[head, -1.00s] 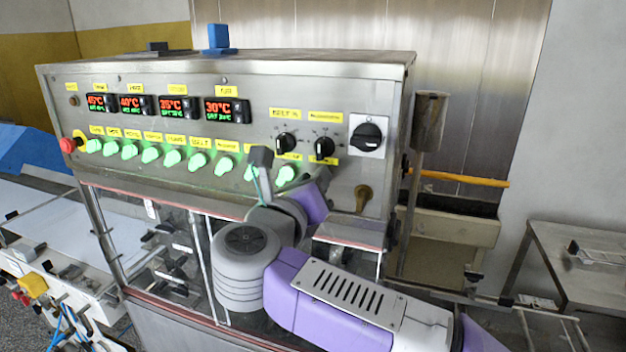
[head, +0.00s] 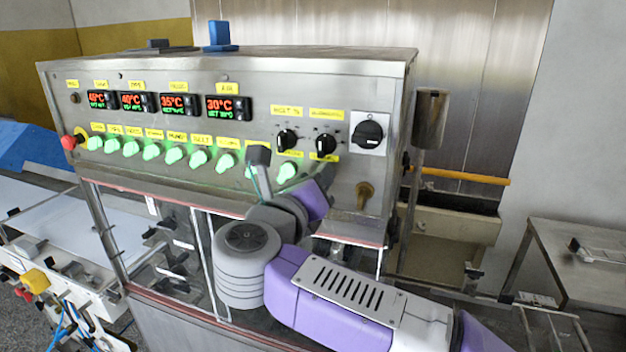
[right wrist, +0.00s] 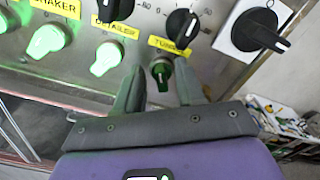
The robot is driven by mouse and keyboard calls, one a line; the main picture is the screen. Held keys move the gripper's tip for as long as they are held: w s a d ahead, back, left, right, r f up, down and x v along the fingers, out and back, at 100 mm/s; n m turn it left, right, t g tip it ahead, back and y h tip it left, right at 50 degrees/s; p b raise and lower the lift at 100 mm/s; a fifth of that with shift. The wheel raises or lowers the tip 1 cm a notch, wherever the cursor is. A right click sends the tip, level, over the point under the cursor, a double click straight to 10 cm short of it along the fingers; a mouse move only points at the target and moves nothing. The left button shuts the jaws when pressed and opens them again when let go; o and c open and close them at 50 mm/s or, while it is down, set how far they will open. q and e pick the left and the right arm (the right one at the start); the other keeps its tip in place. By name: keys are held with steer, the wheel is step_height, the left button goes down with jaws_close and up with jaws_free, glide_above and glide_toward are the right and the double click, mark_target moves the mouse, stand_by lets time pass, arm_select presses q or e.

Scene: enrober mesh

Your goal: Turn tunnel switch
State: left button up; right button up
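The tunnel switch (right wrist: 161,70) is a dark green knob, unlit, below its yellow label "TUNNEL" (right wrist: 170,46) in the right wrist view. My right gripper (right wrist: 158,76) is open, with one finger on each side of the switch. I cannot tell whether the fingers touch it. In the head view my right gripper (head: 326,172) is at the right end of the lit green knob row and hides the tunnel switch, below the yellow label (head: 324,158). My left gripper is not in view.
The lit detailer knob (right wrist: 106,58) is just left of the switch, and a black selector (right wrist: 182,25) is above it. A large black rotary switch (head: 367,134) is at the upper right. A red emergency button (head: 69,142) is at the far left of the panel.

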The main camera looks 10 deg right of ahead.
steer(key=shift+s+a, duration=0.1)
steer(key=b+v, duration=0.1)
steer(key=v, duration=0.6)
steer(key=shift+s+a, duration=0.1)
steer(key=shift+s, duration=0.05)
